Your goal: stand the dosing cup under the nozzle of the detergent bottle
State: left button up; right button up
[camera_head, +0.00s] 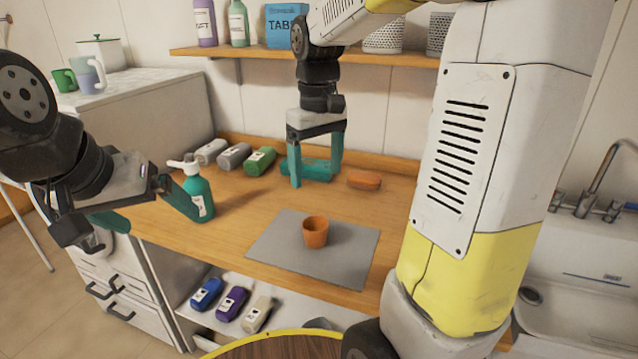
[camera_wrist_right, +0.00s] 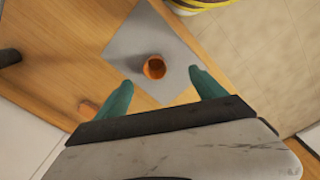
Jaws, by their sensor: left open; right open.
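The orange dosing cup (camera_head: 315,232) stands upright on a grey mat (camera_head: 280,262) on the wooden counter. It also shows in the right wrist view (camera_wrist_right: 154,68), beyond and between my right fingertips. The green detergent bottle (camera_head: 199,188) with a white pump nozzle (camera_head: 184,166) stands upright at the counter's left, apart from the cup. My left gripper (camera_head: 158,220) is open beside the bottle, one finger overlapping it in the picture; contact is unclear. My right gripper (camera_head: 315,178) is open and empty above the counter, behind the cup; its fingers (camera_wrist_right: 162,90) show apart in the wrist view.
Grey and green bottles (camera_head: 260,161) lie along the counter's back. An orange block (camera_head: 364,180) lies right of my right gripper. Several bottles lie on a lower shelf (camera_head: 285,312). A wall shelf (camera_head: 375,57) runs above. The mat is clear around the cup.

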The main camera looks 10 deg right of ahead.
jog(key=s+r+m+t+y, duration=0.1)
jog(key=s+t, duration=0.1)
jog(key=s, duration=0.4)
jog(key=s+r+m+t+y, duration=0.1)
jog(key=s+m+t, duration=0.1)
jog(key=s, duration=0.4)
jog(key=shift+s+d+r+m+t, duration=0.2)
jog(key=shift+s+r+m+t, duration=0.15)
jog(key=shift+t, duration=0.45)
jog(key=shift+o, duration=0.4)
jog(key=shift+s+f, duration=0.1)
jog(key=shift+s, duration=0.2)
jog(key=n+g+h, duration=0.4)
jog(key=n+g, duration=0.2)
jog(key=g, duration=0.3)
send_over(315, 226)
jog(key=s+a, duration=0.1)
jog(key=a, duration=0.1)
notch_tip(315, 226, down, 15)
jog(key=x, duration=0.7)
jog(key=shift+d, duration=0.15)
jog(key=c, duration=1.5)
